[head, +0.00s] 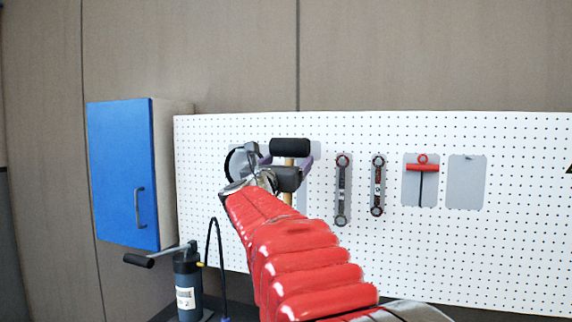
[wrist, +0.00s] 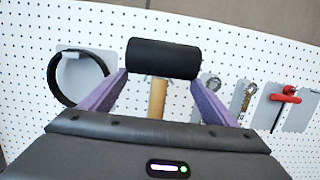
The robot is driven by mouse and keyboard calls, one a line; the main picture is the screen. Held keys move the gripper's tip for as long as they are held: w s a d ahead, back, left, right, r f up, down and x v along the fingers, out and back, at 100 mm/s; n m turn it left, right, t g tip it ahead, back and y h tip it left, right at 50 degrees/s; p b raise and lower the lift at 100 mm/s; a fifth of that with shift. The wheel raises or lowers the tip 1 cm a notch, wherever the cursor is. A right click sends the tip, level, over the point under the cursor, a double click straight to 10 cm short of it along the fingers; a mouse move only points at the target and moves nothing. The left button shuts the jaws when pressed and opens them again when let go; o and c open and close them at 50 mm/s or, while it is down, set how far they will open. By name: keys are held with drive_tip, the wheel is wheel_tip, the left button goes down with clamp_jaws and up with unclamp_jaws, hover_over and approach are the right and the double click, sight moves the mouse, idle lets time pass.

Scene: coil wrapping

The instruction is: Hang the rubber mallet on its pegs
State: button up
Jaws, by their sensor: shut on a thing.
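The rubber mallet has a black cylindrical head (head: 290,147) and a pale wooden handle that hangs down below it. In the wrist view the mallet head (wrist: 163,58) lies crosswise between the purple fingers of my gripper (wrist: 160,82), with the handle (wrist: 157,98) upright beneath. My gripper (head: 287,162) is shut on the mallet in front of the pegboard (head: 500,240). The mallet's pegs are hidden behind the mallet and gripper. I cannot tell whether the head touches the board or rests on the pegs.
A black ring (wrist: 80,77) hangs left of the mallet. Two wrenches (head: 342,190) (head: 378,185) and a red T-handle tool (head: 422,168) hang to the right, beside a grey plate (head: 466,182). A blue cabinet (head: 125,175) and a pump-like bottle (head: 187,285) stand left.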

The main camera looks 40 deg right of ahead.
drive_tip(key=shift+f+x, duration=0.3)
drive_tip(key=shift+x, duration=1.05)
drive_tip(key=shift+f+x, duration=0.3)
drive_tip(key=shift+x, duration=1)
drive_tip(key=shift+f+x, duration=0.3)
drive_tip(key=shift+x, duration=1.05)
drive_tip(key=shift+w+d+f, duration=0.1)
drive_tip(key=shift+d, duration=0.1)
drive_tip(key=shift+f, duration=0.4)
drive_tip(key=o, duration=1.4)
drive_tip(key=shift+o, duration=1.3)
drive_tip(key=shift+f, duration=0.2)
drive_tip(key=v, duration=1.3)
drive_tip(key=shift+a, duration=0.3)
